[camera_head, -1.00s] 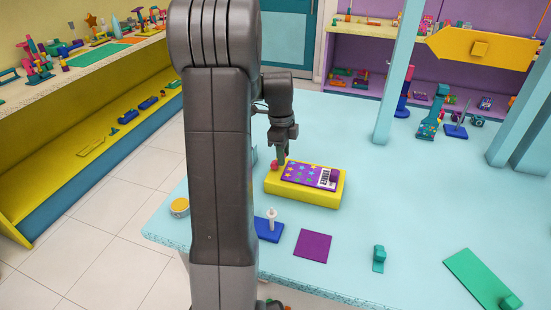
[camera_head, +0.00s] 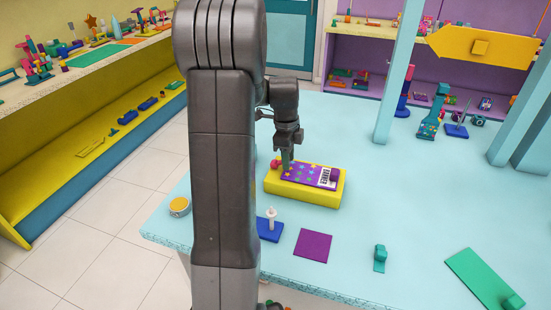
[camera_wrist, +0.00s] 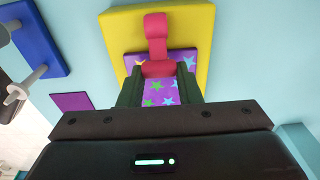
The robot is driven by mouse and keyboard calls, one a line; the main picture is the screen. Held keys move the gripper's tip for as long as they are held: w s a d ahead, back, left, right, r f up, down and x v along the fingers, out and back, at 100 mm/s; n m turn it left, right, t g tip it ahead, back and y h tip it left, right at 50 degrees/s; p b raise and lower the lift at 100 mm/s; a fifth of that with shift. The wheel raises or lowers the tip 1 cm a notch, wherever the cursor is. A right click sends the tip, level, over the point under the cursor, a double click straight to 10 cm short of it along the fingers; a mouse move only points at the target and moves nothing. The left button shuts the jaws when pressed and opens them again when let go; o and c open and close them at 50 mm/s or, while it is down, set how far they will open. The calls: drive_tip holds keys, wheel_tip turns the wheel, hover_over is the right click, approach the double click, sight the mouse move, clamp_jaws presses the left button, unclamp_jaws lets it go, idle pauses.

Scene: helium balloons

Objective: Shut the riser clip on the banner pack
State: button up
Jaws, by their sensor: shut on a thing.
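The banner pack (camera_head: 304,174) is a flat purple piece with coloured stars and a white label, lying on a yellow block (camera_head: 330,193). In the wrist view its stars (camera_wrist: 153,88) show between my fingers. The pink-red riser clip (camera_wrist: 156,35) is at the pack's left end; its knob shows in the head view (camera_head: 276,163). Its crossbar lies over the pack's end, between my fingertips. My gripper (camera_head: 287,167) points down over that end. In the wrist view my gripper (camera_wrist: 159,78) is shut on the clip's crossbar. Whether the clip is fully closed cannot be told.
A blue base with a white post (camera_head: 270,225) and a purple square (camera_head: 313,246) lie in front of the block. A yellow-topped pot (camera_head: 179,206) stands at the table's left edge. A teal piece (camera_head: 380,258) is front right.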

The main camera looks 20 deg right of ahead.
drive_tip(key=shift+f, duration=0.1)
drive_tip(key=shift+s+d+f+b, duration=0.2)
drive_tip(key=shift+d+f+b, duration=0.1)
drive_tip(key=shift+f, duration=0.3)
drive_tip(key=shift+s+f+b, duration=0.15)
drive_tip(key=shift+f+b, duration=0.2)
drive_tip(key=shift+f, duration=0.1)
drive_tip(key=o, duration=0.9)
drive_tip(key=shift+f, duration=0.1)
drive_tip(key=shift+w+a+r+p, duration=0.1)
drive_tip(key=shift+r+p, duration=0.65)
drive_tip(key=shift+r, duration=0.35)
drive_tip(key=shift+w+r+p, duration=0.1)
drive_tip(key=shift+r+p, duration=0.65)
drive_tip(key=shift+r, duration=0.35)
